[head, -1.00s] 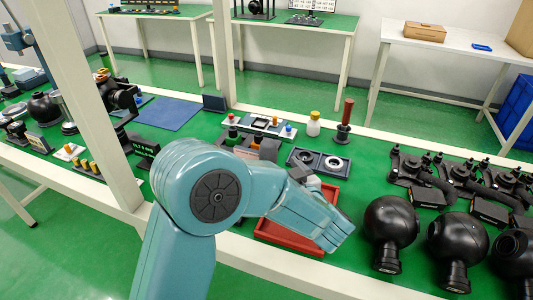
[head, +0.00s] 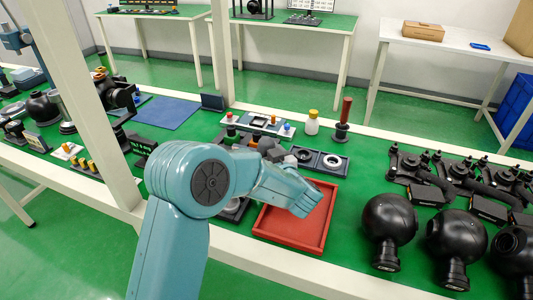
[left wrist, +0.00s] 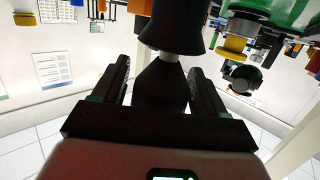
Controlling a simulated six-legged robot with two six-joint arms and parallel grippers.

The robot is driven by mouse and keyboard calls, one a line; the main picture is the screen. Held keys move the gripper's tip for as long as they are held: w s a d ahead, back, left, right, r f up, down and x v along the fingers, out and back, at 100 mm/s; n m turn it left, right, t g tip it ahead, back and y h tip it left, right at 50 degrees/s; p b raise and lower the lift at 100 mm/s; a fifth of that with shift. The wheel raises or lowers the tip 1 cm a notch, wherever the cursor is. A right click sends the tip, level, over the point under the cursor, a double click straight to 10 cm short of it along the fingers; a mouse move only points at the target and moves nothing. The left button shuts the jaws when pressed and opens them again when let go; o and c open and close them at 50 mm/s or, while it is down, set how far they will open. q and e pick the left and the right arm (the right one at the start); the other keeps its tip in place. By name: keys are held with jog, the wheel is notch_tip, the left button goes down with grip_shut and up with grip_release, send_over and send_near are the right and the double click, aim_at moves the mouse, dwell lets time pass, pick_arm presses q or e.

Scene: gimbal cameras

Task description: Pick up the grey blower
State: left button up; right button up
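In the left wrist view a dark, rounded blower-like body (left wrist: 162,88) with a light neck stands between the two fingers of my left gripper (left wrist: 158,68). The fingers are apart, with a light gap beside the body; I see no clear grip on it. In the head view a small grey rounded thing (head: 266,143), perhaps the grey blower, shows just behind my left forearm. My left gripper is mostly hidden there by the wrist. My right gripper is in neither view.
A red tray (head: 292,237) lies empty in front of my arm. A black two-ring holder (head: 320,161), a yellow-capped bottle (head: 312,123) and a red-handled tool (head: 344,120) stand behind it. Black spheres (head: 390,218) stand at right. A white post (head: 85,100) rises at left.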

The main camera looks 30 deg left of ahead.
pick_arm(q)
jog(key=c, duration=0.8)
jog(key=shift+o, duration=0.2)
jog(key=shift+r, duration=0.15)
notch_tip(320, 180, up, 20)
jog(key=p, duration=0.4)
jog(key=o, duration=0.5)
jog(key=c, duration=0.5)
